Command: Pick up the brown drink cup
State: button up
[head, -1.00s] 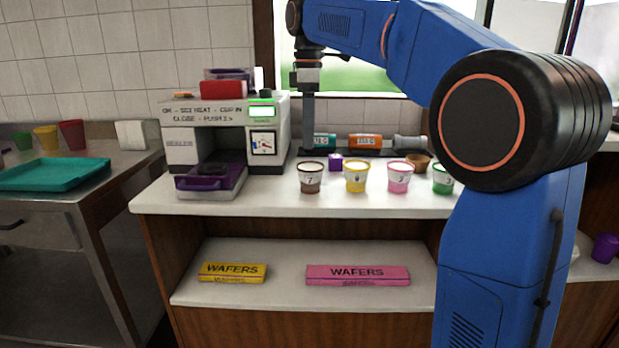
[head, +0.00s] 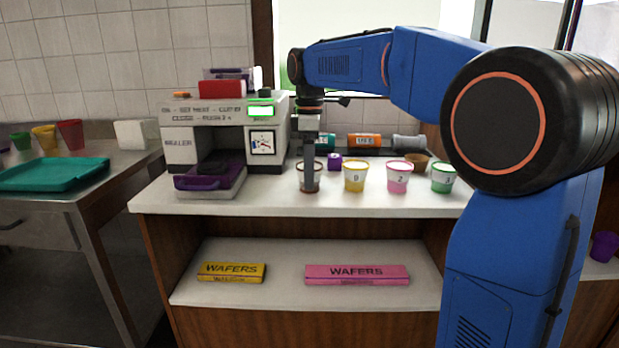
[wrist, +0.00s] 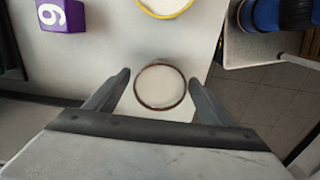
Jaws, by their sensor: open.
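The brown drink cup (head: 301,177) stands upright on the white counter, at the left end of a row of cups. My gripper (head: 309,186) points straight down over it, and a finger hides the middle of the cup in the head view. In the wrist view the brown-rimmed cup (wrist: 161,88) shows from above, with a pale top. It lies between the two spread fingers of my gripper (wrist: 162,84), with a gap on each side. The gripper is open and holds nothing.
A yellow cup (head: 355,177), a pink cup (head: 398,178) and a green cup (head: 443,178) stand to the right. A purple cube (head: 334,161) sits behind. A machine (head: 220,135) with a purple tray is on the left. Wafer boxes (head: 357,274) lie on the shelf below.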

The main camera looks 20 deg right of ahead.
jog(key=c, duration=1.2)
